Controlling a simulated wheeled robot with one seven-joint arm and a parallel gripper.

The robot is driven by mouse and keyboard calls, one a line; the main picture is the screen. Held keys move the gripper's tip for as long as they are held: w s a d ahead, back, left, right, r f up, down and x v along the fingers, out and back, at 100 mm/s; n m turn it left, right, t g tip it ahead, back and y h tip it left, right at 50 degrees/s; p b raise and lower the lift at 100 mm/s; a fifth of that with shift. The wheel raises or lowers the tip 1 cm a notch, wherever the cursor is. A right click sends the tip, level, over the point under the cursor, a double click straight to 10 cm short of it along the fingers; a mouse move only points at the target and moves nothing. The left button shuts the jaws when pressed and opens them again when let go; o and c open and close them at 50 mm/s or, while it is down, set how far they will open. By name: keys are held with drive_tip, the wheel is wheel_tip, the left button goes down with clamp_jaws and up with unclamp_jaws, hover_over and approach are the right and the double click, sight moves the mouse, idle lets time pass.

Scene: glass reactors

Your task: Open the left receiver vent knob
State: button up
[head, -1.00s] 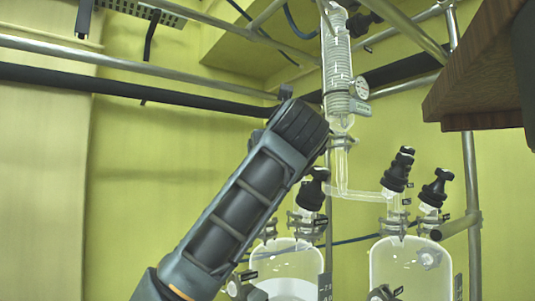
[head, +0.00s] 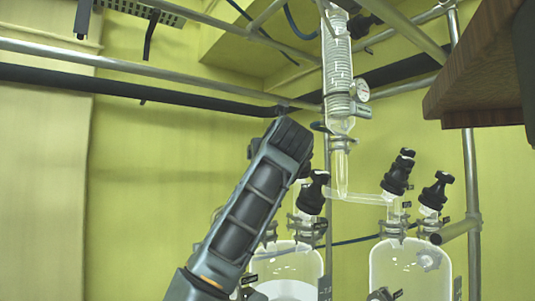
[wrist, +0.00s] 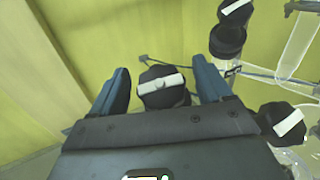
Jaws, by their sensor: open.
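A black knob with a white bar across its top (wrist: 160,85) lies between the two blue fingers of my gripper (wrist: 158,68) in the wrist view. The fingers are open, one on each side, with a visible gap to the knob. The knob's depth relative to the fingertips is hard to judge. In the head view my arm covers part of the left glass receiver (head: 290,262), and my fingers are hidden. A black knob (head: 313,192) stands tilted above this receiver, just right of my arm. I cannot tell whether it is the one between my fingers.
The right glass receiver (head: 400,265) carries two black knobs, one (head: 398,172) on a side-arm neck and one (head: 436,190) further right. A glass condenser (head: 338,75) hangs above. Metal rails cross behind. A wooden shelf edge (head: 470,100) juts in at the right.

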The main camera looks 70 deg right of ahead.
drive_tip(key=shift+c, duration=0.2)
drive_tip(key=c, duration=0.9)
drive_tip(key=shift+n+t, duration=0.3)
drive_tip(key=shift+n, duration=0.1)
